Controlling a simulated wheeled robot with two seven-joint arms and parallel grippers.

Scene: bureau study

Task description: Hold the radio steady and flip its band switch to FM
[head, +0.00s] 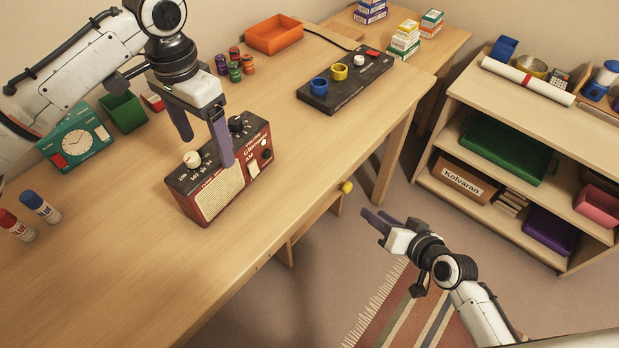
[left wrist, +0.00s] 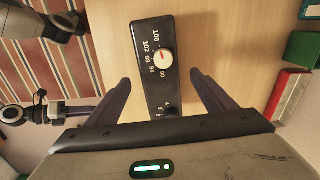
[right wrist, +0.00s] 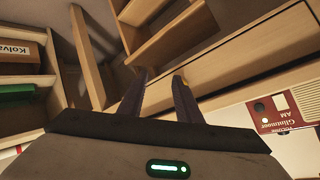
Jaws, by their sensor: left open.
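The red radio (head: 222,186) with a black top and pale speaker grille stands upright near the desk's front edge. Its top carries a white tuning dial (left wrist: 163,58) and a black knob (head: 237,124). Its front has an "AM" label and a small pale-and-dark switch area (head: 266,155); the switch position is too small to tell. The front also shows at the right wrist view's edge (right wrist: 299,102). My left gripper (head: 206,150) is open above the radio, fingers on either side of its body. My right gripper (head: 376,217) is open and empty, off the desk, right of the radio.
A black panel (head: 345,82) with colored knobs lies further back on the desk. A teal clock (head: 75,140), green box (head: 123,112), orange tray (head: 274,34) and glue sticks (head: 40,207) stand around. A yellow drawer knob (head: 347,187) sticks out below the desk edge. A shelf (head: 540,120) stands right.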

